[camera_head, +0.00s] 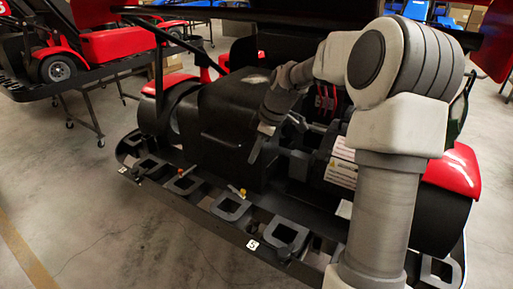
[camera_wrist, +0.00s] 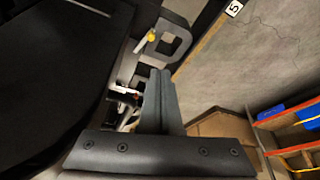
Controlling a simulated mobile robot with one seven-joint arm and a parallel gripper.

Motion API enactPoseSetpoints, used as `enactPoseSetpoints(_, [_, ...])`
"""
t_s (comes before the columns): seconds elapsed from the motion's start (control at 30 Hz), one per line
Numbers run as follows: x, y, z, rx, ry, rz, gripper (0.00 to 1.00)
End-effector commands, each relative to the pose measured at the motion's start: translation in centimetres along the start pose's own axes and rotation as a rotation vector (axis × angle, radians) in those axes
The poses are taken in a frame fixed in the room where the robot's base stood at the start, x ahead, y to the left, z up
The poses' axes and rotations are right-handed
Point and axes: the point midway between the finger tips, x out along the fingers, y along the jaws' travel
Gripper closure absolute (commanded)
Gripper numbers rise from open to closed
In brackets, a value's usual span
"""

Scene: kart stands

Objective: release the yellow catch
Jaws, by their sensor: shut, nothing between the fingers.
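The yellow catch (camera_head: 241,192) is a small yellow knob beside a dark square loop on the rear frame of the kart stand. In the wrist view the yellow catch (camera_wrist: 152,38) shows above my fingertips, beside the grey square loop (camera_wrist: 172,40). My gripper (camera_wrist: 160,73) is shut and empty, its fingers pressed together and apart from the catch in the picture. In the head view my gripper (camera_head: 257,153) hangs beside the black kart cover, up and slightly right of the catch. The base of the catch is too small to make out.
A black engine cover (camera_head: 228,120) stands close left of my gripper. A white-labelled black cylinder (camera_head: 340,172) is on the right. Bare concrete floor (camera_head: 130,225) lies in front. Shelves with blue bins (camera_wrist: 270,112) show in the wrist view.

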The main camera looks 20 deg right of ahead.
Motion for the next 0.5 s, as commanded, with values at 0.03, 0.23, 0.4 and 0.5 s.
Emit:
enactPoseSetpoints(0.03, [-0.8, 0.1, 0.0, 0.0, 0.0, 0.003, 1.0])
enactPoseSetpoints(0.23, [-1.9, 0.0, 0.1, 0.0, 0.0, 0.001, 1.0])
enactPoseSetpoints(0.4, [-1.9, 0.0, 0.1, 0.0, 0.0, 0.0, 1.0])
enactPoseSetpoints(0.5, [-1.9, 0.0, 0.0, 0.0, 0.0, 0.0, 1.0])
